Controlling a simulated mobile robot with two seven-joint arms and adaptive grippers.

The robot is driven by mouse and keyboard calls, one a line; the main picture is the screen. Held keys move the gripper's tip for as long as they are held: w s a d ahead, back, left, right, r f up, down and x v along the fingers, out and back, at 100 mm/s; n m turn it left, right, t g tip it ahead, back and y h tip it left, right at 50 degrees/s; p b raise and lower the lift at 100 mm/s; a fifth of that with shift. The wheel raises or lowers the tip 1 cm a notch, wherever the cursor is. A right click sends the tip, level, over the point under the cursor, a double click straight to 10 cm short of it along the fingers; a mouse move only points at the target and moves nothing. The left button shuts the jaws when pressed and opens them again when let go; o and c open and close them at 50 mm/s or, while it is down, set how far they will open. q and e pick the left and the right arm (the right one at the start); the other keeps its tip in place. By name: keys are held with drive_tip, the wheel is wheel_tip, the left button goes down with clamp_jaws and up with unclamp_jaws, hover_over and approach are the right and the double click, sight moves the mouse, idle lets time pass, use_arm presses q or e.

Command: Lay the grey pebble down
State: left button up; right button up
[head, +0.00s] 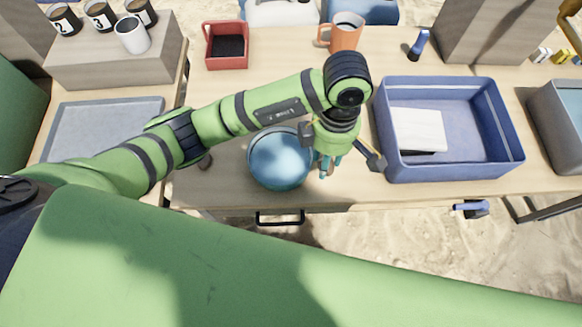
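My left arm reaches in from the left, and its gripper (329,164) points down over the table, just right of a round blue bowl (279,160). The teal fingertips are close together. A small brownish-grey patch shows at them; I cannot tell whether it is a pebble held there or something on the table behind. My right gripper is not in view.
A blue crate (387,127) holding a white slab stands to the right. A red box (208,49), an orange mug (345,34) and a blue flashlight-like thing (418,44) stand at the back. A grey tray (75,128) lies at left, below numbered cups. Free table lies between bowl and crate.

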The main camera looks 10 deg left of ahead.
use_arm(q)
drive_tip(key=w+a+f+p, duration=0.1)
drive_tip(key=a+f, duration=0.2)
drive_tip(key=a, duration=0.1)
drive_tip(key=p, duration=0.1)
hover_over(280, 165)
drive_tip(key=f, duration=0.3)
drive_tip(key=shift+d+f, duration=0.2)
drive_tip(key=shift+d, duration=0.15)
drive_tip(key=shift+w+a+f, duration=0.1)
drive_tip(key=shift+a+f, duration=0.3)
drive_tip(key=shift+f, duration=0.05)
wheel_tip(280, 165, down, 3)
drive_tip(key=shift+f+p, duration=0.15)
drive_tip(key=shift+p, duration=0.4)
drive_tip(key=shift+f, duration=0.2)
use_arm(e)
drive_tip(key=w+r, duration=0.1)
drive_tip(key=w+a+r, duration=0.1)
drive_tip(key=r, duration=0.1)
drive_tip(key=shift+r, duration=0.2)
use_arm(q)
drive_tip(key=shift+f, duration=0.1)
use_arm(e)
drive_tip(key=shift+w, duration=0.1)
